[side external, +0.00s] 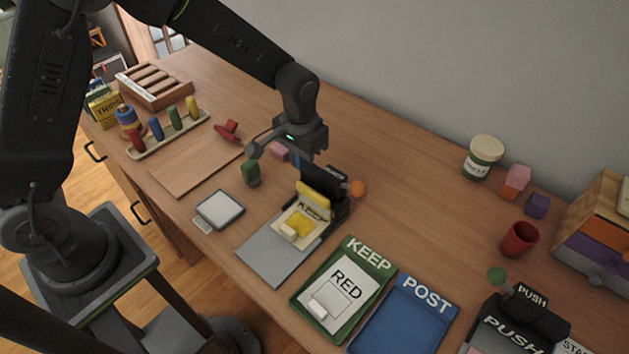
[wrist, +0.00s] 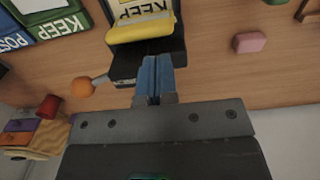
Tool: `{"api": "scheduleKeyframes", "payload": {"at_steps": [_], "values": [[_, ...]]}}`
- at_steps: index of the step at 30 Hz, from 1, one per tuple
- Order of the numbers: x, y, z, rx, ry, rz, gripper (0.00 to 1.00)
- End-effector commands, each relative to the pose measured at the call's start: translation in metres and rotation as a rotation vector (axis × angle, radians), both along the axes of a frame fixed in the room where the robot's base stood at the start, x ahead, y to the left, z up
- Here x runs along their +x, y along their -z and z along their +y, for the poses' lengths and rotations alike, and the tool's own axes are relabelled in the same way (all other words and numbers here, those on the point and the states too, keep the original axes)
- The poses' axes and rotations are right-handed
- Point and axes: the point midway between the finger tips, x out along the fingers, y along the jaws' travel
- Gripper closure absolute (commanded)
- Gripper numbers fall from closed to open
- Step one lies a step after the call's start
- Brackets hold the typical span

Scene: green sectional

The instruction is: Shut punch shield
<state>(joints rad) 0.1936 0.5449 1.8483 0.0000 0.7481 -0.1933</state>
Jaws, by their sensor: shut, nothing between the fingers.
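The black punch (side external: 337,205) stands mid-table with an orange knob (side external: 356,188) on its lever; the knob also shows in the wrist view (wrist: 82,87). Its yellow shield (side external: 314,193) appears raised and tilted at the back of a KEEP card (side external: 289,226) with a yellow patch. In the wrist view the shield (wrist: 140,29) shows as a rounded yellow bar across the card. My gripper (wrist: 154,62) is shut and empty, its blue fingers over the punch's black body, just behind the shield. Whether the fingertips touch it, I cannot tell.
A green KEEP tray (side external: 296,299) and blue POST tray (side external: 440,342) lie in front to the right. Another black punch (side external: 540,322) stands at the lower right. A green block (side external: 251,173) and pink block (wrist: 250,43) are near my gripper. The table behind the punch is mostly clear.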

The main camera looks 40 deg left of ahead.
Motion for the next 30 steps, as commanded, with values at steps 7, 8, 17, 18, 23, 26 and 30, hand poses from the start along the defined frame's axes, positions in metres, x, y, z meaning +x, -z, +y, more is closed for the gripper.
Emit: {"api": "scheduleKeyframes", "payload": {"at_steps": [7,8,17,18,23,26,30], "values": [[0.0,-0.02,0.0,0.0,0.0,-0.001,1.0],[0.0,-0.022,0.0,0.0,0.0,-0.001,1.0],[0.0,-0.035,0.0,0.0,0.0,0.0,1.0],[0.0,-0.035,0.0,0.0,0.0,0.0,1.0],[0.0,-0.035,0.0,0.0,0.0,0.0,1.0],[-0.001,-0.039,0.001,-0.001,0.0,-0.006,1.0],[-0.011,-0.066,0.01,-0.008,-0.002,-0.047,1.0]]}}
